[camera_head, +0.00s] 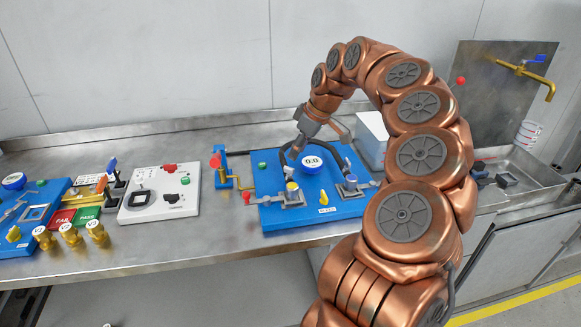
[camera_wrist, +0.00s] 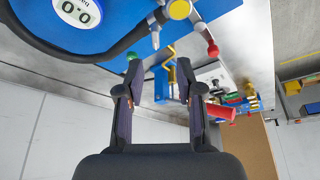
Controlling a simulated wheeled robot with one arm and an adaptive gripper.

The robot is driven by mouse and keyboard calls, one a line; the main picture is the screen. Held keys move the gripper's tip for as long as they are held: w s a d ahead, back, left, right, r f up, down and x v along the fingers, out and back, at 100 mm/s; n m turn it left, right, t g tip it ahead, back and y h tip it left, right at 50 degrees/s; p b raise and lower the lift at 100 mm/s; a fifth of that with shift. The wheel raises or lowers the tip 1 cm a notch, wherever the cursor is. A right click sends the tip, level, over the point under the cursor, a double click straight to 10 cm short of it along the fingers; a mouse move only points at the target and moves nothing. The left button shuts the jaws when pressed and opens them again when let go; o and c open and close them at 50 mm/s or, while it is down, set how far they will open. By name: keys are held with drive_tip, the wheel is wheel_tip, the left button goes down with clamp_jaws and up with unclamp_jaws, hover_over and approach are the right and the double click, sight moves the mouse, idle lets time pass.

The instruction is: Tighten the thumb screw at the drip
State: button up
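My gripper (camera_head: 297,148) is over the back of the middle blue pump board (camera_head: 345,211). In the wrist view my gripper (camera_wrist: 158,75) has its two dark fingers apart with nothing between them. A small yellow part like a thumb screw (camera_head: 324,197) stands near the board's front edge. A round gauge reading 0.0 (camera_head: 312,161) and a black hose (camera_wrist: 128,42) are close to my gripper. I cannot make out a drip.
A white bin (camera_head: 372,138) is behind my arm; a sink with a brass tap (camera_head: 527,73) is right.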

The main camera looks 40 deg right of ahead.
sight(290, 168)
drive_tip(key=x, duration=0.2)
drive_tip(key=p+x, duration=0.1)
drive_tip(key=x, duration=0.2)
drive_tip(key=p+x, duration=0.1)
drive_tip(key=x, duration=0.2)
drive_tip(key=shift+s+d+f, duration=0.1)
drive_tip(key=shift+d+f, duration=0.05)
drive_tip(key=shift+d, duration=0.2)
drive_tip(key=shift+c, duration=0.2)
clamp_jaws()
